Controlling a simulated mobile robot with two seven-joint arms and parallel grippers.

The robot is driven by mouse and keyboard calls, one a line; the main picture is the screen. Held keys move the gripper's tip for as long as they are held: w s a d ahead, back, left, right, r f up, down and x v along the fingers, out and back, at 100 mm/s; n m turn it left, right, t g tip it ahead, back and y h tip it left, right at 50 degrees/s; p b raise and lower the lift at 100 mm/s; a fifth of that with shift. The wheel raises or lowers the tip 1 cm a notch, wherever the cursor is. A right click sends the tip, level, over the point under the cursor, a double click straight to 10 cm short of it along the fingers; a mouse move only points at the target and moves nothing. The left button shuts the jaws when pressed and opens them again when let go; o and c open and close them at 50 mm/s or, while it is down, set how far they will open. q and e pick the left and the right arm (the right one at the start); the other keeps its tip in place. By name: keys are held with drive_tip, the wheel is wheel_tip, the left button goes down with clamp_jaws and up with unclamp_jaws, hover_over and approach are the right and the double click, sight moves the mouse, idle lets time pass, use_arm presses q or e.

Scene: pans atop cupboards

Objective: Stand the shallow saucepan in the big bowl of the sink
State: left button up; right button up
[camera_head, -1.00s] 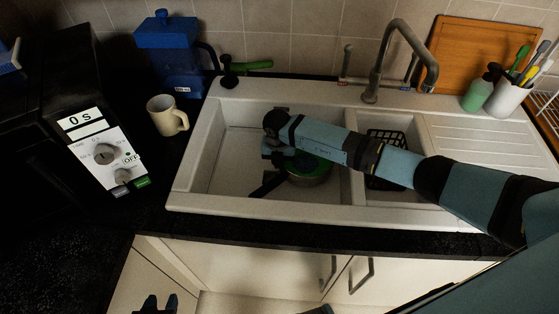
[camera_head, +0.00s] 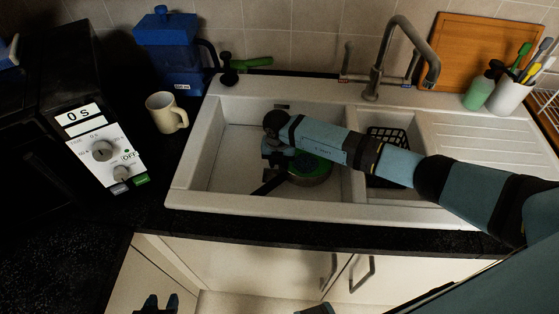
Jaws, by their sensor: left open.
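The shallow saucepan (camera_head: 313,178), with a green inside and a dark handle (camera_head: 268,184), is in the big left bowl of the sink (camera_head: 225,165). It looks level and low in the bowl; my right arm covers much of it, so I cannot tell whether its base touches the floor. My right gripper (camera_head: 276,158) is over the left side of the pan, near the handle's root. Its fingers are mostly hidden, so its grip cannot be made out. My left gripper (camera_head: 158,304) is open and empty at the bottom left, in front of the cupboards.
A small bowl with a black basket (camera_head: 385,143) is right of the big bowl. The tap (camera_head: 375,70) stands behind. A mug (camera_head: 167,113), blue container (camera_head: 172,55) and microwave (camera_head: 103,150) stand left. A soap bottle (camera_head: 479,91) and brush pot (camera_head: 507,95) stand right.

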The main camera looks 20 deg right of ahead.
wheel_tip(320, 180, up, 24)
drive_tip(key=p, duration=0.5)
drive_tip(key=shift+a+p, duration=0.2)
drive_tip(key=shift+p, duration=0.2)
drive_tip(key=shift+f, duration=0.15)
idle(0.4)
